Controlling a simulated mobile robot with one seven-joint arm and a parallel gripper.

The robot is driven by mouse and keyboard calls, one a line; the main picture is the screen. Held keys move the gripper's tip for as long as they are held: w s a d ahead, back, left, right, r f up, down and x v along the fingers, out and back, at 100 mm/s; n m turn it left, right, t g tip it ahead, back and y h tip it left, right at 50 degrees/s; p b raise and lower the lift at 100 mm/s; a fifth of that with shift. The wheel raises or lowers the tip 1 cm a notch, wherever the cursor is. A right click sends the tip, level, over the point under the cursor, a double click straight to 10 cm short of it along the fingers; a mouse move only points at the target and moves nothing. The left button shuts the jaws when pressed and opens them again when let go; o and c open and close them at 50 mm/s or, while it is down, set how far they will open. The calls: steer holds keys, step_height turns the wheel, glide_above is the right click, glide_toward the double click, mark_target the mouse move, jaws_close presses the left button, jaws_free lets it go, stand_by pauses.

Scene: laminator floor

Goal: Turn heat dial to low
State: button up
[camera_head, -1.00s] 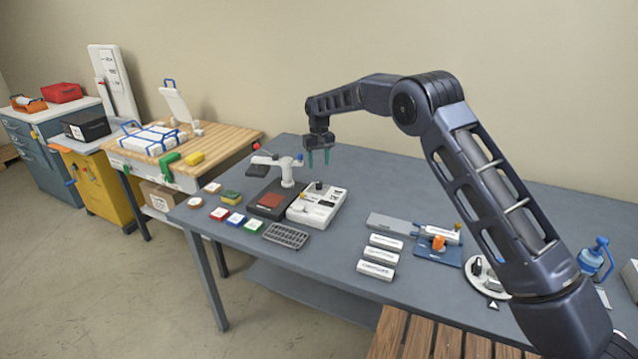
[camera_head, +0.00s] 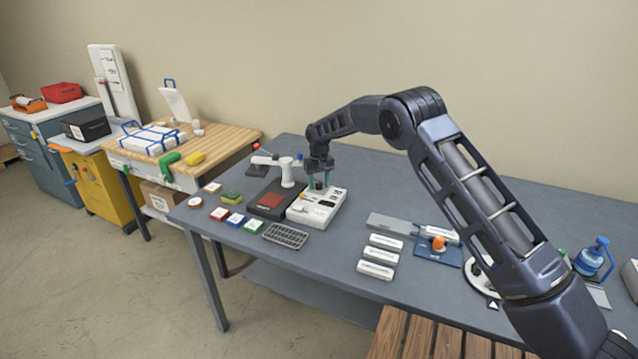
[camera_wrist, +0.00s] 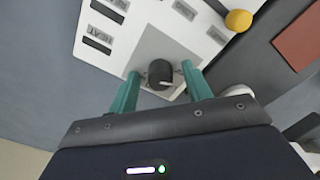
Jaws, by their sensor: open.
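The heat dial (camera_wrist: 160,75) is a dark round knob with a pale pointer mark, on a grey square of the white control box (camera_head: 325,208). The label HEAT shows on the box in the wrist view. My gripper (camera_head: 319,183) is open, with its green fingers pointing down over the back of the box. In the wrist view the two fingertips of my gripper (camera_wrist: 158,78) stand on either side of the dial, with a gap visible on both sides. Whether the fingers touch the panel cannot be told.
A dark press bed with a reddish plate (camera_head: 271,200) and a white lever arm (camera_head: 287,172) stand just left of the box. A yellow knob (camera_wrist: 238,20) sits on the box's edge. A dark grid tray (camera_head: 285,236) lies in front.

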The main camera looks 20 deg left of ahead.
steer(key=c, duration=1)
steer(key=shift+o, duration=0.2)
steer(key=shift+m, duration=0.4)
steer(key=m, duration=0.4)
steer(key=shift+m, duration=2.5)
steer(key=shift+r, duration=0.1)
steer(key=o, duration=1)
steer(key=shift+c, duration=0.2)
steer(key=shift+r, duration=0.1)
